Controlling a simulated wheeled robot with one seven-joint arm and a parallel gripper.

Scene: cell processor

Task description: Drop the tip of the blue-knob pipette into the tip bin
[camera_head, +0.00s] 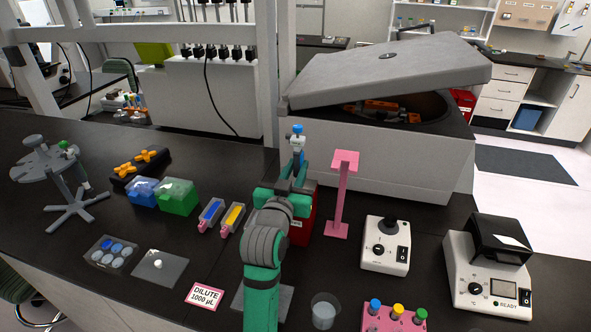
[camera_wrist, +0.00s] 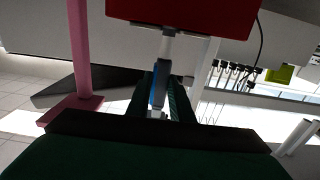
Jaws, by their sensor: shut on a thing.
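My gripper (camera_head: 297,172) is shut on the blue-knob pipette (camera_head: 298,140), and its green fingers (camera_wrist: 161,88) close around the pipette's body. The pipette stands roughly upright with its blue knob on top in the head view. A red box (camera_head: 300,222), which appears to be the tip bin, stands behind and below my gripper, partly hidden by my arm. In the wrist view the red box (camera_wrist: 205,12) fills the top, and the pipette's pale lower shaft (camera_wrist: 169,45) points towards it. I cannot tell whether the pipette's end is over the opening or in front of the box.
A pink stand (camera_head: 342,195) rises close to the right of the red box. The large centrifuge (camera_head: 390,150) with a raised lid stands behind. Blue and yellow tip holders (camera_head: 222,215) lie to the left. A joystick device (camera_head: 386,245) and a clear cup (camera_head: 324,311) are nearer right.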

